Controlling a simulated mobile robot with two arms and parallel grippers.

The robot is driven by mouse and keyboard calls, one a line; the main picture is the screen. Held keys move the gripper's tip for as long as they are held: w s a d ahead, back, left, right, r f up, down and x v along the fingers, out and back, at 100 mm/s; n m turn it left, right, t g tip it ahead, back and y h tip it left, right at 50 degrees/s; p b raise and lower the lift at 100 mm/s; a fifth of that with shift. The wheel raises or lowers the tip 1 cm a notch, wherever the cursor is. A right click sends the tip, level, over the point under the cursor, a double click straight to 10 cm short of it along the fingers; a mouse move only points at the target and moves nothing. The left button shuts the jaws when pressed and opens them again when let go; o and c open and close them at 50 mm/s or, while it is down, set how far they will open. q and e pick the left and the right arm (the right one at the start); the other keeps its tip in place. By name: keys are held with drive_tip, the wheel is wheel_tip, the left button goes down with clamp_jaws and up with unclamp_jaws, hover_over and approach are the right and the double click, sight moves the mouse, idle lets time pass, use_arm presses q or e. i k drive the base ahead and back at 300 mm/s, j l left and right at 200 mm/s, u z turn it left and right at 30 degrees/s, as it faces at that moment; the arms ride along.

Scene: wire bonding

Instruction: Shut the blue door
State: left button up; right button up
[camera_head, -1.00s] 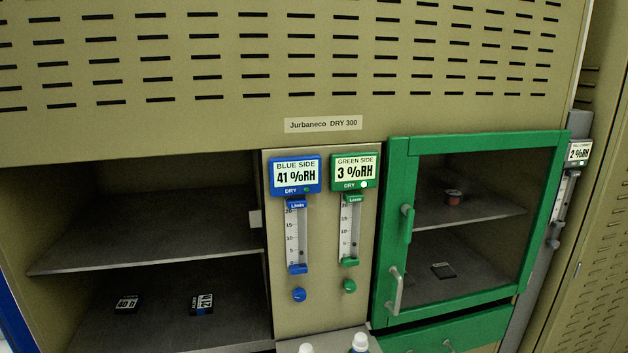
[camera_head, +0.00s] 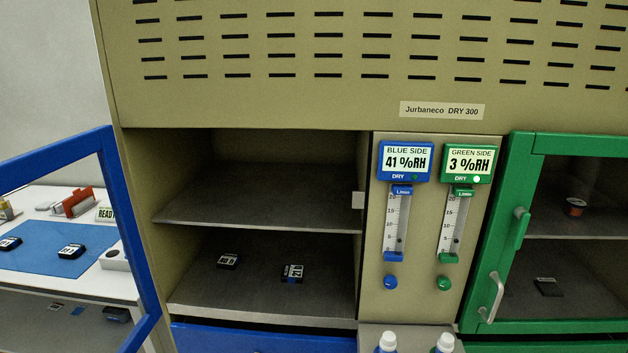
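The blue door (camera_head: 131,230) stands wide open, swung out to the left of the cabinet. Its blue frame is cut off by the left picture edge, and its handle is not seen. The blue-side compartment (camera_head: 260,215) behind it is open, with a shelf and two small black labelled boxes, one on the left (camera_head: 229,261) and one on the right (camera_head: 292,273), on its floor. The blue-side display (camera_head: 405,161) reads 41 %RH. Neither of my grippers is in view.
The green door (camera_head: 510,240) at the right is shut. Through the blue door shows a white table with a blue mat (camera_head: 40,250).

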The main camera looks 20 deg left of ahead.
sight(20, 171)
drive_tip(key=k+j, duration=0.1)
drive_tip(key=j, duration=0.3)
drive_tip(key=k+j, duration=0.1)
drive_tip(key=j, duration=0.35)
drive_tip(key=k+j, duration=0.1)
drive_tip(key=j, duration=0.3)
drive_tip(key=k+j, duration=0.1)
drive_tip(key=j, duration=0.3)
drive_tip(key=k+j, duration=0.1)
drive_tip(key=j, duration=0.35)
drive_tip(key=k+j, duration=0.1)
drive_tip(key=j, duration=0.3)
drive_tip(key=k+j, duration=0.1)
drive_tip(key=j, duration=0.3)
